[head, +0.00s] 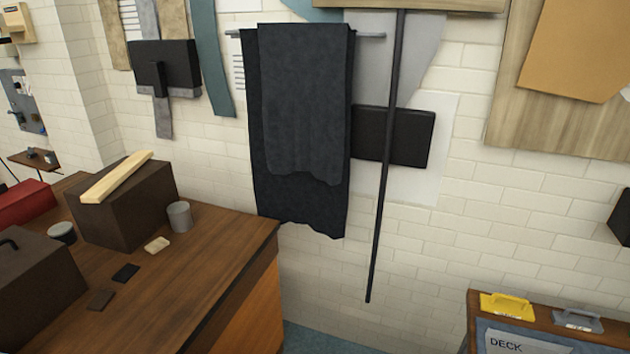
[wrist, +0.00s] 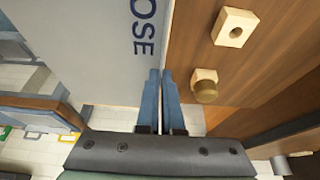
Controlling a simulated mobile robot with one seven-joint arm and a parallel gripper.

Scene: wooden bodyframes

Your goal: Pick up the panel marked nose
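The panel marked nose (wrist: 95,50) is a pale grey board at the upper left of the wrist view. Dark letters "OSE" show on it, turned sideways; the first letter is out of frame. My gripper (wrist: 161,72) has two blue fingers close together at the panel's right edge. The left finger lies over the grey face and the right finger is on the other side of that edge. The fingers look shut on the panel's edge, though the contact itself is small and partly hidden. In the head view neither my gripper nor this panel can be made out.
In the wrist view a brown wooden surface (wrist: 275,50) with a pale square block (wrist: 235,27) and a round knob (wrist: 206,88) is close on the right. The head view shows a wooden bench (head: 190,270) at left, dark cloths (head: 300,110) on the wall, and a "DECK" board (head: 520,340) at lower right.

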